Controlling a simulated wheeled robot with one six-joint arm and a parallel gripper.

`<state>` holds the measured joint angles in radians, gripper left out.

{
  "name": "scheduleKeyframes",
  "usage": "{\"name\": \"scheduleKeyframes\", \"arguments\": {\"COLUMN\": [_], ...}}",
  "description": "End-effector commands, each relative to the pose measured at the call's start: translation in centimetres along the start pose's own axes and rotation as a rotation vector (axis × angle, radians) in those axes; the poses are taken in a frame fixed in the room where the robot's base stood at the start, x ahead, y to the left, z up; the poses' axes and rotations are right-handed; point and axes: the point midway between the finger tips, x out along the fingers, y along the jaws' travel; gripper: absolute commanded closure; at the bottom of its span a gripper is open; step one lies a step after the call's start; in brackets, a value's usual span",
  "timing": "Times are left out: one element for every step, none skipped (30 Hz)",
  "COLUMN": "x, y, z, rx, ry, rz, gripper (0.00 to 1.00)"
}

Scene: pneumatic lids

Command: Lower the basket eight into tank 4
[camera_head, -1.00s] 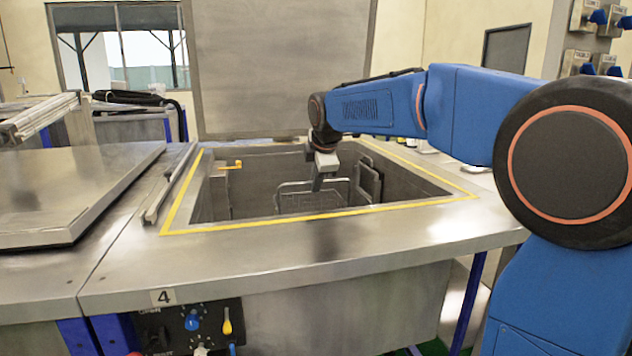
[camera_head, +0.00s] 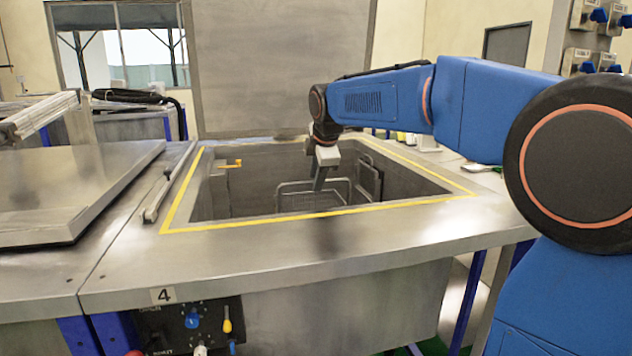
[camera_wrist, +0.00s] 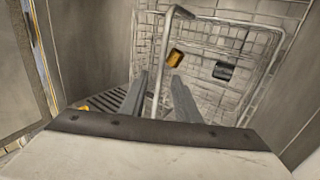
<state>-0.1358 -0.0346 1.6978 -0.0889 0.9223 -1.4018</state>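The wire basket (camera_head: 312,200) is inside tank 4 (camera_head: 250,238), below its yellow-edged rim. Whether it rests on the bottom is hidden by the front wall. In the wrist view the basket (camera_wrist: 245,30) shows its mesh, with an orange piece and a dark piece in it. My gripper (camera_head: 318,188) reaches down into the tank at the basket. In the wrist view my gripper's fingers (camera_wrist: 160,78) stand apart on both sides of the basket's handle bar (camera_wrist: 166,50), with a gap showing on each side. No number on the basket is readable.
The tank's lid (camera_head: 285,65) stands raised behind the opening. A closed metal lid (camera_head: 70,190) covers the neighbouring tank at the left. A label "4" (camera_head: 162,295) and control knobs (camera_head: 193,321) are on the front. A slatted grate (camera_wrist: 105,102) shows beside the basket.

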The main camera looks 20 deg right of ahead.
Motion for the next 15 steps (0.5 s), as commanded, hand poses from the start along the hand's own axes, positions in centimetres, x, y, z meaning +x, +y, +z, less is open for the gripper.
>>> {"name": "scheduleKeyframes", "arguments": {"x": [-1.1, -1.6, -2.4, -3.0, -3.6, -4.5, -5.1, -5.7, -6.5, -7.1, -7.7, -8.5, -9.1, -9.7, -10.5], "y": [0.1, 0.1, 0.1, 0.1, 0.1, 0.1, 0.1, 0.1, 0.1, 0.1, 0.1, 0.1, 0.1, 0.1, 0.1], "z": [0.0, 0.0, 0.0, 0.0, 0.0, 0.0, 0.0, 0.0, 0.0, 0.0, 0.0, 0.0, 0.0, 0.0, 0.0], "rx": [0.0, 0.0, 0.0, 0.0, 0.0, 0.0, 0.0, 0.0, 0.0, 0.0, 0.0, 0.0, 0.0, 0.0, 0.0], "ry": [0.001, 0.001, 0.001, 0.001, 0.001, 0.001, 0.001, 0.001, 0.001, 0.001, 0.001, 0.001, 0.001, 0.001, 0.001], "rz": [0.004, 0.005, 0.004, 0.005, 0.005, 0.005, 0.005, 0.005, 0.005, 0.006, 0.005, 0.005, 0.006, 0.005, 0.006], "gripper": [0.71, 0.71, 0.71, 0.71, 0.71, 0.71, 0.71, 0.71, 0.71, 0.71, 0.71, 0.71, 0.71, 0.71, 0.71]}}
